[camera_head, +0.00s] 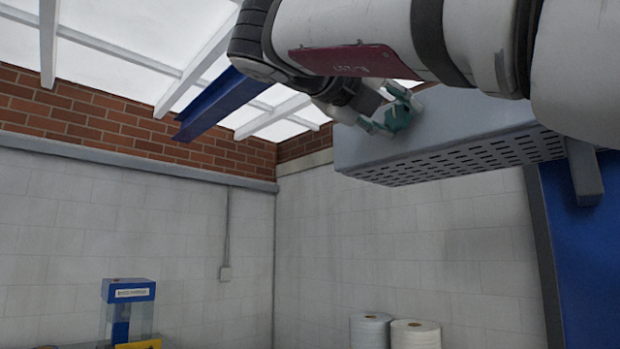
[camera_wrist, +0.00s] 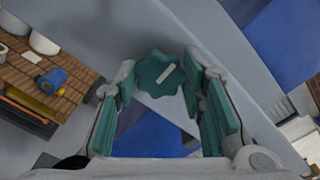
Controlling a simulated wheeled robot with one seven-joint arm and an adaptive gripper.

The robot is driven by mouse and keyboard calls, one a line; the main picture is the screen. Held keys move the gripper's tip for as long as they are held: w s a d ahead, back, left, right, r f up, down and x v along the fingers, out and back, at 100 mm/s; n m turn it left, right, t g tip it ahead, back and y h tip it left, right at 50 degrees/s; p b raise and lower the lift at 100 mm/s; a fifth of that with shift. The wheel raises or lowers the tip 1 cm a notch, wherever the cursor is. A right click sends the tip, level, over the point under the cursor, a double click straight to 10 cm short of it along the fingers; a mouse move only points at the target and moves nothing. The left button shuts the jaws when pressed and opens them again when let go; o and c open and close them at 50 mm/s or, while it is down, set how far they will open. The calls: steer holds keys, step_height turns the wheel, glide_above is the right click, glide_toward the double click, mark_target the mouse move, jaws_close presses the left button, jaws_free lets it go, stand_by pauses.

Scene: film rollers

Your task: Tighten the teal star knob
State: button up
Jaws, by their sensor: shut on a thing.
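The teal star knob (camera_wrist: 158,74) shows in the wrist view, upper middle, with a pale bar-shaped mark on its face. My gripper (camera_wrist: 162,70) has teal-padded fingers, one on each side of the knob, and is shut on it. In the head view my gripper (camera_head: 392,116) reaches down at the upper right, against the grey housing. There the knob is hard to tell apart from the teal finger pads.
The grey slotted housing (camera_head: 470,118) lies under my arm. A blue beam (camera_head: 208,104) hangs left of my gripper. Pale rolls (camera_head: 416,334) stand low by the tiled wall. A blue-topped clear unit (camera_head: 128,292) stands lower left. Room below the housing looks clear.

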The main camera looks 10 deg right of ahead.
steer(key=shift+f, duration=0.1)
steer(key=o, duration=1.2)
steer(key=v, duration=1.2)
